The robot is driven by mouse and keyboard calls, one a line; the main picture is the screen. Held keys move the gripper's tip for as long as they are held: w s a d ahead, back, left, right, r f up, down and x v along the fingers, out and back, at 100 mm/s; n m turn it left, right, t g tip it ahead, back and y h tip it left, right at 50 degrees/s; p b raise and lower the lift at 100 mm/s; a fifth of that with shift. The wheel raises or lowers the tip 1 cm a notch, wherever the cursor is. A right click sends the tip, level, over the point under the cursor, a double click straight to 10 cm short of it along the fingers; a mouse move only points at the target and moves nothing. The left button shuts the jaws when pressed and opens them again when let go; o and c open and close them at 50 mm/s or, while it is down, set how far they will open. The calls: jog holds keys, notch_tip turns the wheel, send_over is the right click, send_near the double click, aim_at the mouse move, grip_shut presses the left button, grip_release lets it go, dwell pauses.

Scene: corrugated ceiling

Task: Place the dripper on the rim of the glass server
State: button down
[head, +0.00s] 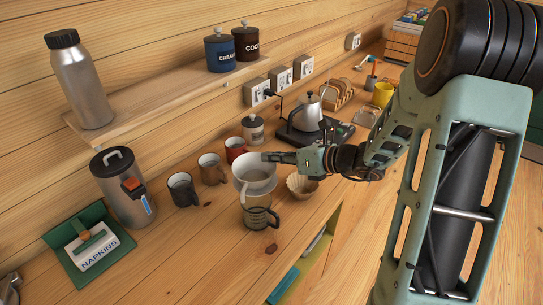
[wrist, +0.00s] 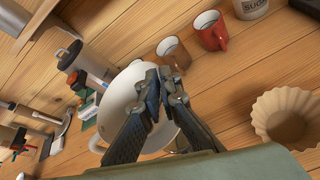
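The white dripper (head: 256,172) is upright over the glass server (head: 258,216), a clear jug with a dark handle on the wooden counter. From this angle I cannot tell whether the dripper's base touches the server's rim. My gripper (head: 267,157) reaches in from the right at the dripper's upper edge. In the wrist view, my gripper's two dark fingers (wrist: 161,82) are closed together on the edge of the dripper (wrist: 121,104). The fingers hide part of the dripper, and the server is mostly hidden there.
A paper filter (head: 301,186) stands right of the dripper. A dark mug (head: 183,190), a brown mug (head: 212,170) and a red mug (head: 235,149) stand behind. A kettle (head: 306,114) is further back. A steel canister (head: 126,190) and napkin holder (head: 92,247) are left. The front counter is mostly clear.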

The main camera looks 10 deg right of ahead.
jog(key=shift+f, duration=0.15)
notch_tip(320, 180, down, 7)
jog(key=b, duration=0.5)
jog(key=shift+r, duration=0.2)
jog(key=shift+f+b, duration=0.55)
jog(key=shift+b, duration=0.1)
jog(key=c, duration=2.1)
grip_release()
